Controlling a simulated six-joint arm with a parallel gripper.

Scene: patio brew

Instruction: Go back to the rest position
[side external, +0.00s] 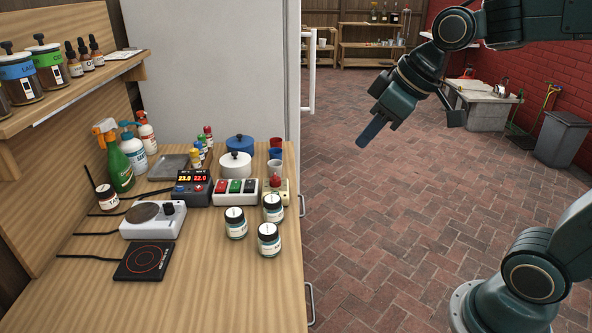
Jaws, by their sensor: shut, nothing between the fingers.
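My gripper (374,130) is at the upper right of the side external view. It hangs in the air over the brick paving, to the right of the wooden bench and apart from everything on it. It points down and to the left. Its fingers are closed together with nothing between them. No object is in contact with it.
The wooden bench (222,295) holds several lidded jars (269,240), a hot plate (153,220), a black induction plate (146,260), a switch box (235,191), a white pot (236,167) and spray bottles (113,157). The paving (400,215) beside the bench is clear.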

